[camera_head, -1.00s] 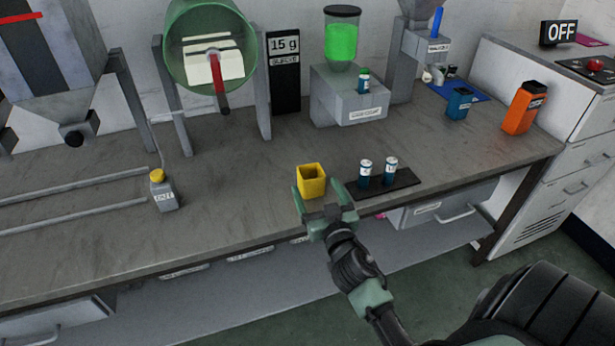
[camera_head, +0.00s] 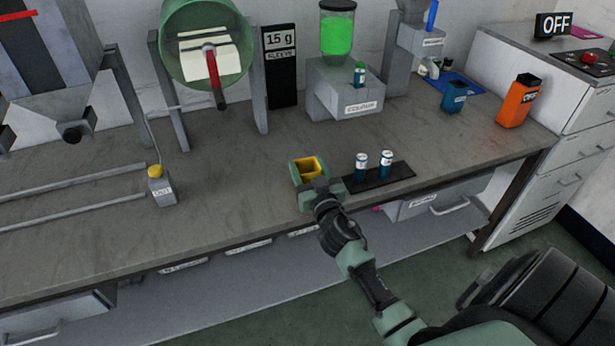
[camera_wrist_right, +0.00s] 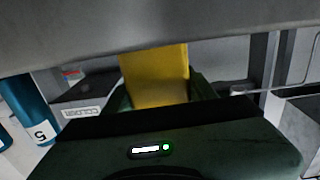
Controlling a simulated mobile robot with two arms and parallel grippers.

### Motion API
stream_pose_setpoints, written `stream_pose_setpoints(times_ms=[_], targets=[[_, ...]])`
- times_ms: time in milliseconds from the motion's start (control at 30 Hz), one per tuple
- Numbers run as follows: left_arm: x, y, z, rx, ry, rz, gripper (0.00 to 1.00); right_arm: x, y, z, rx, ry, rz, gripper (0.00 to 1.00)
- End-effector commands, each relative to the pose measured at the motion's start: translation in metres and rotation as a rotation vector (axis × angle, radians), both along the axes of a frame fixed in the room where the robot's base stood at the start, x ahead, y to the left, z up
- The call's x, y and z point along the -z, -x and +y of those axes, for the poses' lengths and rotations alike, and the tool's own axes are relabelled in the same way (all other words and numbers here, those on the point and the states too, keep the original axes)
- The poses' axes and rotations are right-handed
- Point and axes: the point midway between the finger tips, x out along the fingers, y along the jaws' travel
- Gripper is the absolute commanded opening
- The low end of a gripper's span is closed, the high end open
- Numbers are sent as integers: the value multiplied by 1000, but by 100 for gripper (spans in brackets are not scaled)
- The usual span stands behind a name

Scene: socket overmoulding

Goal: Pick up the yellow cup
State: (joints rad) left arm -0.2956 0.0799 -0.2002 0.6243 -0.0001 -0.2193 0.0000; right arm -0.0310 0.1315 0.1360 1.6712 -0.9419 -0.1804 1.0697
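The yellow cup (camera_head: 309,164) is a square, open-topped cup near the front edge of the grey workbench, left of two small white-and-blue bottles. My right gripper (camera_head: 308,169) is at the cup, with its green fingers on either side of it and close against its walls. In the right wrist view the yellow cup (camera_wrist_right: 155,75) fills the space between the fingers. The gripper hides the cup's lower part, so I cannot tell whether it is off the bench. My left gripper is not in view.
The two bottles (camera_head: 361,167) (camera_head: 386,165) stand on a dark mat (camera_head: 405,172) just right of the cup. A grey yellow-capped bottle (camera_head: 161,188) is to the left. A colour dispenser (camera_head: 345,95), blue cup (camera_head: 454,98) and orange container (camera_head: 519,103) stand farther back.

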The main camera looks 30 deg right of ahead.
Motion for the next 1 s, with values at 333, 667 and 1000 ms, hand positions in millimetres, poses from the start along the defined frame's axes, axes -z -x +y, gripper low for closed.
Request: stream_pose_setpoints(times_ms=[333,667,1000], targets=[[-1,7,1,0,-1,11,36,-3,0,0,0,0,-1,17],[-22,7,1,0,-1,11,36,-52,0,0,-1,3,-4,17],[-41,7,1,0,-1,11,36,-149,0,1,-3,4,-6,17]])
